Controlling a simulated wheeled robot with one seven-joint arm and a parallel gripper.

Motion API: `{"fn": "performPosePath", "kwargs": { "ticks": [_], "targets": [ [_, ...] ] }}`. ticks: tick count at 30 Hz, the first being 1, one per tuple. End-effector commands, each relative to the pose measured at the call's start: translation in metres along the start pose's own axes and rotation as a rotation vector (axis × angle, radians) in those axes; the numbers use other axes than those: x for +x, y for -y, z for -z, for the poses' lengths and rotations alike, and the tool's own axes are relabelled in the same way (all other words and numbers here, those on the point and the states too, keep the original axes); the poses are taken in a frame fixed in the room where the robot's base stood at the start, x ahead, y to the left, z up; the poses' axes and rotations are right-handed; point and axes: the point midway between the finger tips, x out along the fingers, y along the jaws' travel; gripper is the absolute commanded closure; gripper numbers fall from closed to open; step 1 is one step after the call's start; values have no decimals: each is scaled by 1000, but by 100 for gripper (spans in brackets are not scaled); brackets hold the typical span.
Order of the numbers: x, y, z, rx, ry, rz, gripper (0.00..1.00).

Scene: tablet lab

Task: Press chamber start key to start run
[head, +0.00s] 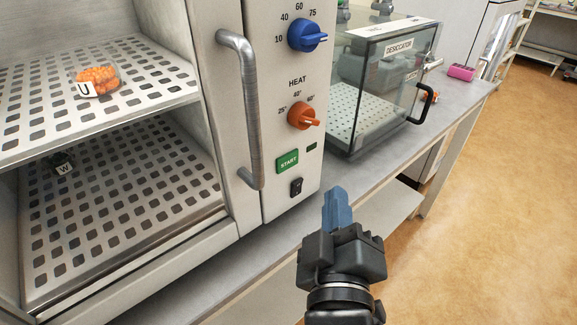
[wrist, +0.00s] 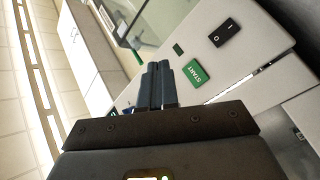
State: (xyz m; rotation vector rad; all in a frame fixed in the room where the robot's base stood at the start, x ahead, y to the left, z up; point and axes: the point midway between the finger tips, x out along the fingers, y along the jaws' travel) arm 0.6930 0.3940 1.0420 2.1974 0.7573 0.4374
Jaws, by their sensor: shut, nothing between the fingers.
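The green START key (head: 288,162) sits on the chamber's pale front panel, below the orange heat knob (head: 304,116) and above a black rocker switch (head: 296,187). A small dark green indicator (head: 312,147) is to its right. The START key also shows in the wrist view (wrist: 195,73), just right of my fingertips. My gripper (head: 337,192) has its blue fingers shut together and empty. In the head view it is to the right of and below the key, apart from the panel. The wrist view shows the fingertips (wrist: 158,66) side by side.
The chamber's metal handle (head: 241,110) stands out left of the panel. Perforated shelves hold a dish of orange pieces marked U (head: 97,82) and a dark item marked W (head: 62,164). A glass desiccator (head: 385,85) stands on the bench to the right. The floor at right is clear.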

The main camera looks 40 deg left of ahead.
Motion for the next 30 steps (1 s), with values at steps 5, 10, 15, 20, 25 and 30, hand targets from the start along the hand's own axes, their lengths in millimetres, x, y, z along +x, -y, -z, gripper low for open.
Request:
{"fn": "performPosePath", "kwargs": {
  "ticks": [5,10,15,20,25,30],
  "targets": [
    [18,17,11,-1,-4,-1,100],
    [32,26,22,-1,-3,-2,100],
    [42,32,30,-1,-1,-2,100],
    [46,35,34,1,-1,-1,100],
    [47,35,35,1,0,-1,100],
    [47,34,35,0,0,-1,100]
  ]
}}
